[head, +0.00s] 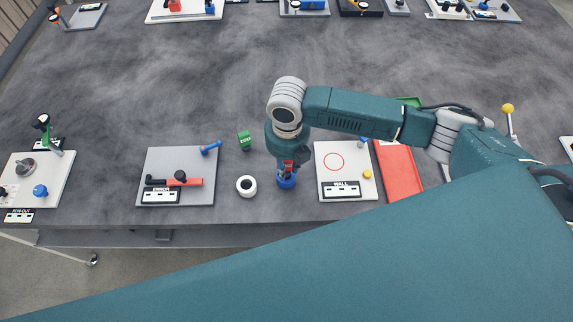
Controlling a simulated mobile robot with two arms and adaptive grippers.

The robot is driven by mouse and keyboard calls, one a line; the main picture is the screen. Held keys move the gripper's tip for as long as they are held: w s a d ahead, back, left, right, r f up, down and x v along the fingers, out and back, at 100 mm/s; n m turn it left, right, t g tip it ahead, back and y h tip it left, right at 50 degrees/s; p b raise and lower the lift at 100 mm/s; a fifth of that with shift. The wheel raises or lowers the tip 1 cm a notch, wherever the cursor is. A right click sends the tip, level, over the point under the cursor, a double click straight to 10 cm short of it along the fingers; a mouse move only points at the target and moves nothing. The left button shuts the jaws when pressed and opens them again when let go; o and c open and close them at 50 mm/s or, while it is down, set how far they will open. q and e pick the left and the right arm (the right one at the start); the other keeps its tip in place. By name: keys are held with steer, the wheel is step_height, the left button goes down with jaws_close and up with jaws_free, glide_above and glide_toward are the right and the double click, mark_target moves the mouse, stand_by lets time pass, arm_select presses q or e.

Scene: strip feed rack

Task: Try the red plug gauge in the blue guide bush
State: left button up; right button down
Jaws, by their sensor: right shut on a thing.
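The red plug gauge (288,163) is upright between the fingers of my right gripper (287,173), which is shut on it and points straight down. The blue guide bush (286,183) stands on the grey table directly below the gripper, near the front edge. The fingertips and the gauge's lower end overlap the bush's top in the head view. I cannot tell whether the gauge is inside the bore or just above it. My left gripper is not in view.
A grey plate with a red lever fixture (152,165) lies further left. The WALL plate (330,172) and a red tray (398,172) lie to the right. The table's middle is clear.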

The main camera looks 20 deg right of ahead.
steer(key=shift+p, duration=0.65)
stand_by(0.5)
steer(key=shift+f+b, duration=0.4)
steer(key=shift+f, duration=0.3)
steer(key=shift+r, duration=0.15)
stand_by(0.3)
steer(key=shift+r+p, duration=0.35)
steer(key=shift+p, duration=0.3)
steer(key=shift+p, duration=0.3)
steer(key=shift+f, duration=0.3)
stand_by(1.5)
steer(key=shift+r, duration=0.3)
steer(key=shift+f+b, duration=0.3)
steer(key=shift+f, duration=0.25)
stand_by(1.4)
